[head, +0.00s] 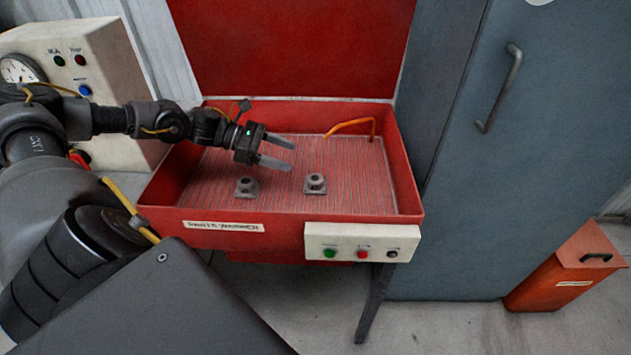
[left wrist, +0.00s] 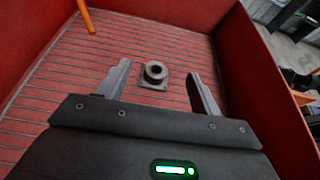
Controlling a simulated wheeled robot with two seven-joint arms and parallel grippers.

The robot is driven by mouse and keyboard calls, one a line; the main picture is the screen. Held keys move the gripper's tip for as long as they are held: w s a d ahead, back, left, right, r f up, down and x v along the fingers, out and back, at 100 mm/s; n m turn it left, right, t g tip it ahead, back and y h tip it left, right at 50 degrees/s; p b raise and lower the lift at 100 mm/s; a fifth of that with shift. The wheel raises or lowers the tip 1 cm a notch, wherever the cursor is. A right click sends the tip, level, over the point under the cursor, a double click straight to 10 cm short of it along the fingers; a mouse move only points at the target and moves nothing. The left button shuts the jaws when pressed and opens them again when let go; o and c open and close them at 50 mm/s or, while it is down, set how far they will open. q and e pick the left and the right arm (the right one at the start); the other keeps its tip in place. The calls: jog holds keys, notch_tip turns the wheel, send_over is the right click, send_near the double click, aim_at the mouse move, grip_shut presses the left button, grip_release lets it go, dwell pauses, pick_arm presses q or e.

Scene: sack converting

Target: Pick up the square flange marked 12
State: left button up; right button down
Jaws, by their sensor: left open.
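Two small grey square flanges with round raised hubs sit on the ribbed floor of the red box: a left flange (head: 247,187) and a right flange (head: 315,184). No number can be read on either, so I cannot tell which is marked 12. My left gripper (head: 282,153) is open and empty above the floor, behind the two flanges, with its fingers pointing right. In the left wrist view one flange (left wrist: 154,76) shows ahead, between the open fingers and apart from them; it seems to be the right one. My right gripper is not in view.
The red box (head: 215,238) has raised walls and an upright lid (head: 290,45). An orange bent handle (head: 350,124) rises at its back right. A button panel (head: 362,243) is on its front. A grey cabinet (head: 500,150) stands right, a gauge box (head: 105,80) left.

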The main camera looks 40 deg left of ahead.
pick_arm(q)
jog(key=b, duration=0.2)
send_near(314, 178)
jog(key=shift+w+d+f, duration=0.15)
jog(key=shift+w+d, duration=0.3)
jog(key=shift+w, duration=0.05)
jog(key=shift+f, duration=0.15)
jog(key=x, duration=0.4)
jog(key=shift+w+d, duration=0.15)
jog(key=shift+d, duration=0.1)
jog(key=shift+w+d+f, duration=0.25)
jog(key=shift+d, duration=0.15)
jog(key=shift+w+d, duration=0.1)
jog(key=shift+d, duration=0.05)
jog(key=p+x, duration=0.1)
jog(key=x, duration=0.4)
jog(key=shift+f, duration=0.1)
jog(key=c, duration=0.9)
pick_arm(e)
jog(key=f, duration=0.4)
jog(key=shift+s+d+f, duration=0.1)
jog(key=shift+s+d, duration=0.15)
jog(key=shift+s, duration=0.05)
